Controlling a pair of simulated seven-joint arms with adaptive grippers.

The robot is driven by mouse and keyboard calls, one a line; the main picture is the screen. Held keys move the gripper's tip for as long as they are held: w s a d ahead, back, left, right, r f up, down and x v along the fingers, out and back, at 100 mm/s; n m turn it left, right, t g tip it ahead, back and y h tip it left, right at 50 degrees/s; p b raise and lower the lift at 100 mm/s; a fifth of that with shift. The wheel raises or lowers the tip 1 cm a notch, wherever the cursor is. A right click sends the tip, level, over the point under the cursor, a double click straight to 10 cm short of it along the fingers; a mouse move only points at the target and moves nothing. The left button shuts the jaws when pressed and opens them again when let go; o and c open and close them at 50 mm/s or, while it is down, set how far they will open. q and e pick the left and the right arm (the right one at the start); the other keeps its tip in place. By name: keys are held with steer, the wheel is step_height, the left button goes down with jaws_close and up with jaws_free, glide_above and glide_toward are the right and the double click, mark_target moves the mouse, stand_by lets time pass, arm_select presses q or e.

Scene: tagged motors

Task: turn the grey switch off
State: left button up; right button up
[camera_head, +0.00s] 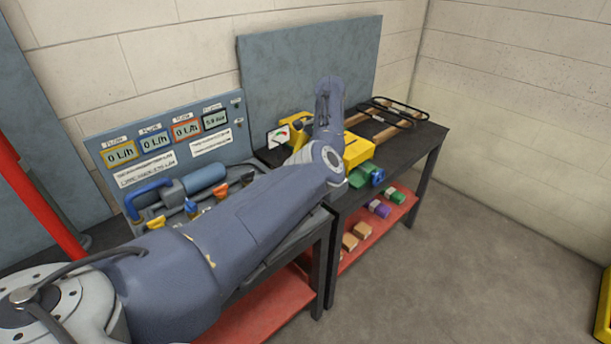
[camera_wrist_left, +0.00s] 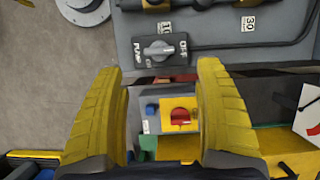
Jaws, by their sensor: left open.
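The grey switch (camera_wrist_left: 158,49) shows in the left wrist view, above the fingertips. It is a grey knob on a dark plate, with its handle lying roughly across the picture. The plate has white lettering that seems to read PUMP at the left and OFF at the right. I cannot tell which setting the handle points to. My left gripper (camera_wrist_left: 160,72) has its yellow fingers spread wide with nothing held, apart from the switch. In the head view my left arm hides the switch, and the gripper cannot be clearly made out. My right gripper is not in view.
The grey meter panel (camera_head: 168,140) with several displays stands behind the left bench. A yellow box (camera_head: 357,151) and a rack (camera_head: 385,118) stand on the right bench. Coloured blocks lie on its red lower shelf (camera_head: 395,208).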

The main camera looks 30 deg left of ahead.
arm_select(q)
steer(key=shift+v, duration=1)
